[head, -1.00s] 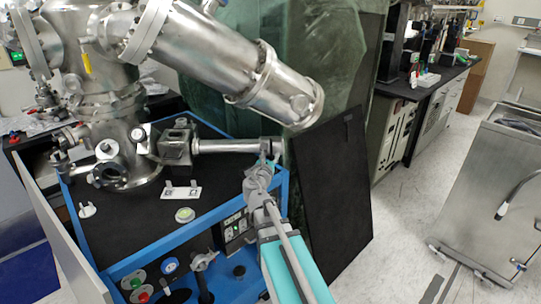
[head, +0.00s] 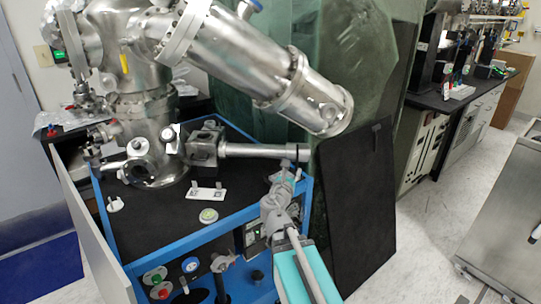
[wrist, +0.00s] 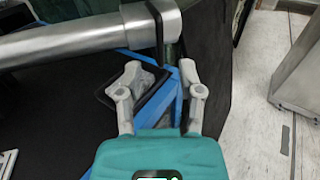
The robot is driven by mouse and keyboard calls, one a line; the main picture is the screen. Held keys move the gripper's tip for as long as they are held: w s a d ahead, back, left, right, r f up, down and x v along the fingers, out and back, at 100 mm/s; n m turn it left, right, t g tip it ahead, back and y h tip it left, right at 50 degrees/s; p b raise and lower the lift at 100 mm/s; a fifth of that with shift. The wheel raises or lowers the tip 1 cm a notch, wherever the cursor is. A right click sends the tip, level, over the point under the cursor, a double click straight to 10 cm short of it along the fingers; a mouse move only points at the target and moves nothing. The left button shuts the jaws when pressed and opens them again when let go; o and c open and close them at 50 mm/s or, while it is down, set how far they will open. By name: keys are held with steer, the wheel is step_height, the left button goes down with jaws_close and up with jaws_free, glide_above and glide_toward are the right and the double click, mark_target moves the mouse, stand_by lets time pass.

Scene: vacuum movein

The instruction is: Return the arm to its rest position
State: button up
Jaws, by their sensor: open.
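My arm, with grey links and teal covers, reaches up from the bottom of the head view. My gripper (head: 284,170) is at its far end, just below the end of a horizontal metal tube (head: 255,150). In the wrist view my gripper (wrist: 162,78) has its two grey fingers spread apart with nothing between them. The tube (wrist: 80,40) crosses the upper left there, and its end collar lies just beyond the fingertips. I cannot tell the exact gap between fingers and tube.
The steel vacuum chamber (head: 140,110) stands on a blue-framed bench (head: 190,247), with a thick angled cylinder (head: 265,75) overhead. A black panel (head: 350,205) leans close to the right of my arm. Open floor (head: 430,235) lies farther right, before a steel cart (head: 505,225).

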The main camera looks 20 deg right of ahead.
steer(key=s+f+m+g+y, duration=0.1)
steer(key=s+f+m+g, duration=0.4)
steer(key=m, duration=0.4)
steer(key=s+f+m+g+y, duration=0.2)
steer(key=s+f+m+g, duration=0.15)
steer(key=f+m, duration=0.45)
steer(key=s+a+f+m+g+y, duration=0.2)
steer(key=s+a+m+g+y, duration=0.15)
steer(key=a+m, duration=0.3)
steer(key=s+a+f+m+g+y, duration=0.3)
steer(key=s+a+m+y, duration=0.15)
steer(key=a, duration=0.25)
step_height(320, 180, up, 19)
steer(key=p, duration=1.9)
steer(key=shift+w+d+m+p, duration=0.3)
steer(key=shift+w+m+p, duration=0.05)
steer(key=shift+m, duration=0.05)
stand_by(0.5)
